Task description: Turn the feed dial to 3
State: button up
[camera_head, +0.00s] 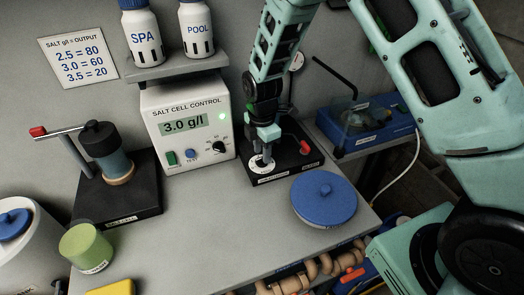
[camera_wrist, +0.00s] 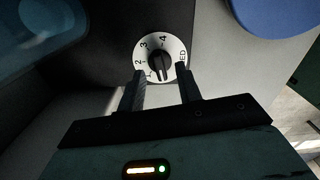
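The feed dial (camera_wrist: 160,58) is a round white plate with black numbers and a black knob in its middle. In the wrist view, 2, 3 and 4 are readable, with the letters "ED" at the right. I cannot tell for sure which number the knob points to. In the head view, the dial (camera_head: 262,163) sits on a black box, partly hidden by my gripper (camera_head: 264,146). My gripper (camera_wrist: 160,70) is open, with one finger on each side of the dial's lower part. I cannot tell whether the fingers touch it.
A red-handled lever (camera_head: 305,149) stands beside the dial. A blue lid (camera_head: 324,198) lies in front at the right. The salt cell control box (camera_head: 188,125) reads 3.0 g/l at the left. A wall card (camera_head: 78,62) pairs 3.0 with 60.

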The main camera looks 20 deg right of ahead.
jog(key=shift+f, duration=0.9)
grip_shut()
